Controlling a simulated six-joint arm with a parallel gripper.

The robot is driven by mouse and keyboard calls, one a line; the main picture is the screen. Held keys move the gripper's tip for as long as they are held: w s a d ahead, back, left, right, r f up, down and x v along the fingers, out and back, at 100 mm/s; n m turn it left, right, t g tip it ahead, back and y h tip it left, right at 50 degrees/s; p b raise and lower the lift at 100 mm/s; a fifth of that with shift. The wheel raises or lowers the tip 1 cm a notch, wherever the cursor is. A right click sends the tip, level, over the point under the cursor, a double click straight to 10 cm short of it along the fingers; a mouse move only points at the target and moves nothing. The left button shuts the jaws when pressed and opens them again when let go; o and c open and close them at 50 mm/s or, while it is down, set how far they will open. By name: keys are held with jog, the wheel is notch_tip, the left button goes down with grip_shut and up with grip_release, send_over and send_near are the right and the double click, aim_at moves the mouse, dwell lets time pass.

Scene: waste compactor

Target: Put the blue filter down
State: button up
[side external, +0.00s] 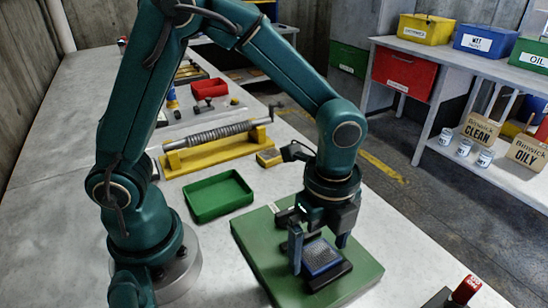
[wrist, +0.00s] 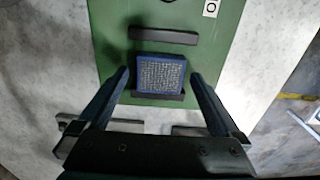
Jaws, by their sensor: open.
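The blue filter (side external: 321,257) is a square blue frame with a grey mesh face. It lies on the green board (side external: 262,254), next to black bars. In the wrist view the filter (wrist: 160,75) lies mesh up between two black bars (wrist: 163,36), touching or very near the lower one. My gripper (side external: 318,250) is over the board, fingers pointing down around the filter. In the wrist view my gripper (wrist: 161,82) is open, with a gap between each finger and the filter's sides. The filter's underside is hidden.
An empty green tray (side external: 218,196) and a yellow stand with a threaded rod (side external: 217,138) are behind the board. A red tray (side external: 209,88) is farther back. A red-topped item (side external: 466,289) stands at the front right. Bare table lies left of the board.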

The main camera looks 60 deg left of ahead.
jog(key=shift+f, duration=0.3)
jog(key=shift+c, duration=0.3)
jog(key=c, duration=1.4)
jog(key=shift+r, duration=0.1)
